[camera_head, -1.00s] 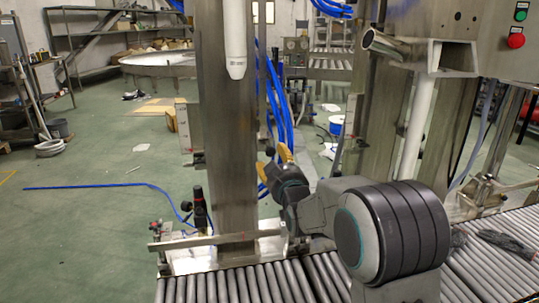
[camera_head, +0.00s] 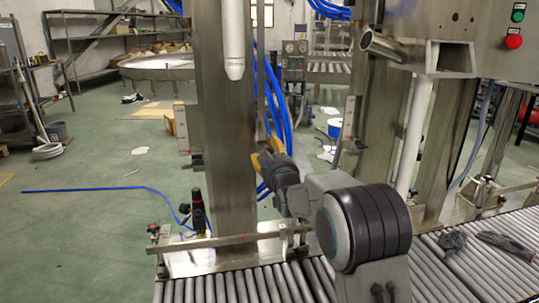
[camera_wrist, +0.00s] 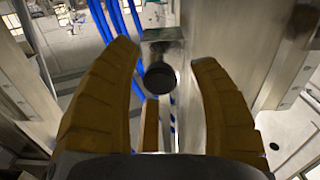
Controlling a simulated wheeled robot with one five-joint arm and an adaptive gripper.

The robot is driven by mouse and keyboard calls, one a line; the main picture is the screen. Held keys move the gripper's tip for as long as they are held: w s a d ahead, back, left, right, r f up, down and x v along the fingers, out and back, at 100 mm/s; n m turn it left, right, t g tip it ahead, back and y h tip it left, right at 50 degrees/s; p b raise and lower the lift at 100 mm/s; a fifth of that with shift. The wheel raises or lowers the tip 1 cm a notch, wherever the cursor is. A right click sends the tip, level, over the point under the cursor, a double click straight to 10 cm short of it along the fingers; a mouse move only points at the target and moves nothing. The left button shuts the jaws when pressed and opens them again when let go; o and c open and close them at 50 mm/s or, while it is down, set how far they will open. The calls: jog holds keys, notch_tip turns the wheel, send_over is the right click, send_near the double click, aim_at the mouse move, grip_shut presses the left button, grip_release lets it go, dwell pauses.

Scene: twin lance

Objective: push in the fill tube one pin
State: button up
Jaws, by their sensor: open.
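My gripper (camera_head: 266,157) is open beside the right side of the left steel column in the head view. In the wrist view its two yellow-brown fingers (camera_wrist: 172,85) are spread apart. A round black knob (camera_wrist: 160,78), which looks like the pin, shows between them. It sits below a small metal bracket (camera_wrist: 163,36) on the column. The fingers flank the knob in the picture; I cannot tell whether they touch it. In the head view the knob cannot be made out behind the gripper. A white tube (camera_head: 233,45) with a tapered tip hangs at the left column's top.
The steel column (camera_head: 228,150) stands close to my gripper. Blue hoses (camera_head: 276,95) hang behind it. A roller conveyor (camera_head: 245,285) runs below. A second white tube (camera_head: 416,125) and a panel with green and red buttons (camera_head: 513,41) are at the right.

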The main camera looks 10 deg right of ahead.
jog(key=shift+o, duration=0.2)
grip_shut()
jog(key=shift+w+r, duration=0.15)
jog(key=shift+w, duration=1)
jog(key=c, duration=0.5)
grip_release()
jog(key=o, duration=0.5)
jog(key=shift+w, duration=0.1)
jog(key=shift+c, duration=0.2)
jog(key=s, duration=1.2)
